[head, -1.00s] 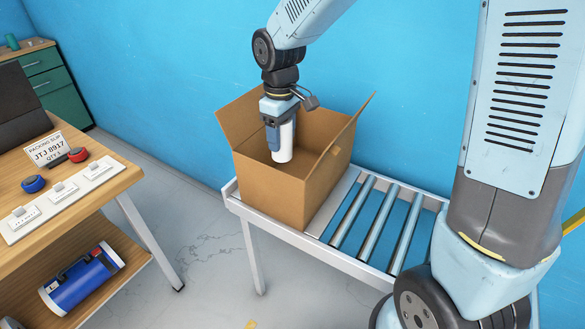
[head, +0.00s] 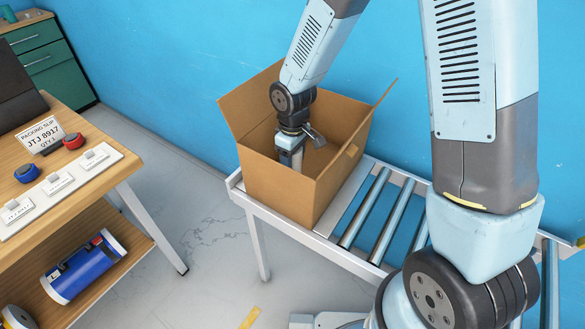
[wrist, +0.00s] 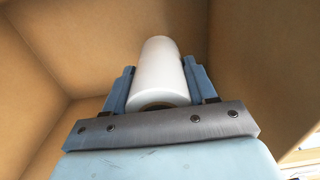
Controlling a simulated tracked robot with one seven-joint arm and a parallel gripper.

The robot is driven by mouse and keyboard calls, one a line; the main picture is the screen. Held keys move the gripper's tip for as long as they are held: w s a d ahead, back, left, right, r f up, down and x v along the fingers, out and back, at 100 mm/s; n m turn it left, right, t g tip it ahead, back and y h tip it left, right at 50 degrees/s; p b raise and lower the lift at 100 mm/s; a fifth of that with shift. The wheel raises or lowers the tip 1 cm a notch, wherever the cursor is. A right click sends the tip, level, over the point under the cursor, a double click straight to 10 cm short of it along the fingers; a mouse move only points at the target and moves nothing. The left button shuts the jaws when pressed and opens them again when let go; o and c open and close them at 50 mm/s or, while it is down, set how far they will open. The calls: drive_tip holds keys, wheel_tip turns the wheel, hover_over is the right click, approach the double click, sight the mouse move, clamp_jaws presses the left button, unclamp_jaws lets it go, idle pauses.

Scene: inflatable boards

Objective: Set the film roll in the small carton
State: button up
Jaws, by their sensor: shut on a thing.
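The small carton (head: 282,193) is an open brown cardboard box with its flaps up, standing at the left end of a roller conveyor. My gripper (head: 290,160) is lowered inside it, with its fingers partly hidden behind the front wall in the head view. In the wrist view my gripper (wrist: 160,88) is shut on the white film roll (wrist: 158,72), with a finger on each side. Brown carton walls surround the roll there. Whether the roll touches the carton floor cannot be told. The roll is hidden in the head view.
The roller conveyor (head: 365,215) has bare rollers right of the carton. A wooden bench (head: 100,170) on the left bears a packing slip (head: 40,136), a red button (head: 73,141) and a blue button (head: 27,173). A blue cylinder (head: 84,266) lies on its lower shelf.

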drive_tip(key=shift+f, duration=2)
drive_tip(key=shift+f, duration=0.6)
drive_tip(key=o, duration=1.2)
drive_tip(key=shift+r, duration=0.15)
